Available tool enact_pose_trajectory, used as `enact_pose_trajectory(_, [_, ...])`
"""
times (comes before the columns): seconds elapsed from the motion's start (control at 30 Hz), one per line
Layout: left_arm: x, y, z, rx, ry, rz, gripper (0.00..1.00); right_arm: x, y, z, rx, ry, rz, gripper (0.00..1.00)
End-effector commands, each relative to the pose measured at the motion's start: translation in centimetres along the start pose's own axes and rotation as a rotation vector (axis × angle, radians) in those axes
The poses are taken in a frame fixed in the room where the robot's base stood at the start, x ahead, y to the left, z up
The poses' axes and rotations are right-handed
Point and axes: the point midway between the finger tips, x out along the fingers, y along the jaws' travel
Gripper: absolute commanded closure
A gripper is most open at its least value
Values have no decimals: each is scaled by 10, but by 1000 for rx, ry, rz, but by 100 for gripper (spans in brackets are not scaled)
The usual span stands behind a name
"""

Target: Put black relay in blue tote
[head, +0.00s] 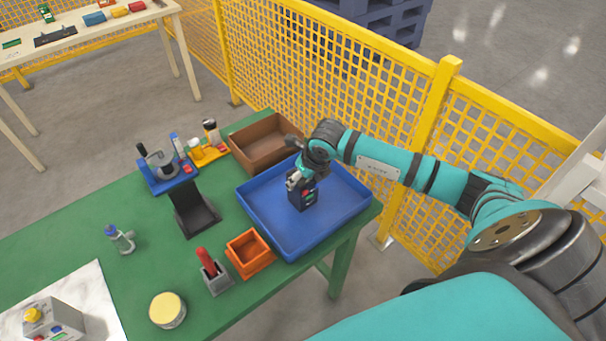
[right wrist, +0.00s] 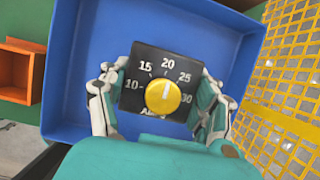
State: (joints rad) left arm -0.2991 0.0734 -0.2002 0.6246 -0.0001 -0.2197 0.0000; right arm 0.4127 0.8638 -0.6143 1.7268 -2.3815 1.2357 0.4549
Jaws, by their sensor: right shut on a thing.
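The black relay (right wrist: 150,70) has a yellow dial and white numbers on its face. My right gripper (head: 299,181) is shut on it, with a finger on each side in the right wrist view (right wrist: 158,105). In the head view the relay (head: 303,197) is within the outline of the blue tote (head: 262,222), over its floor. I cannot tell whether the relay touches the floor. The blue tote stands at the right end of the green table and also fills much of the right wrist view (right wrist: 85,70). My left gripper is not in view.
An orange bin (head: 248,254) stands left of the tote, and a brown bin (head: 262,142) stands behind it. A black stand (head: 193,209), a grey holder with a red handle (head: 213,273) and a yellow-lidded tin (head: 167,310) are on the green table (head: 70,232). Yellow mesh fence (head: 400,110) runs close behind.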

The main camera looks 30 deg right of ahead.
Motion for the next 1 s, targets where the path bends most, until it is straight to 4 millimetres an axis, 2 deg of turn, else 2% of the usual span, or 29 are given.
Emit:
enact_pose_trajectory(0.33, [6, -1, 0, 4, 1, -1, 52, 4, 0, -1, 0, -3, 0, 83])
enact_pose_trajectory(0.37, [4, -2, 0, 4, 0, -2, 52, 3, 0, -1, 0, -1, 0, 34])
enact_pose_trajectory(0.53, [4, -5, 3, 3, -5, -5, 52, 2, 0, -1, 0, -1, 0, 12])
enact_pose_trajectory(0.83, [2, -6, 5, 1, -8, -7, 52, 1, 0, 0, 0, -1, 0, 11])
enact_pose_trajectory(0.9, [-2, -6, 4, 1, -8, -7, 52, -3, 0, 2, 0, -1, 0, 11])
enact_pose_trajectory(1.0, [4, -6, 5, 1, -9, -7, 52, -13, -1, 1, 0, -5, -1, 11])
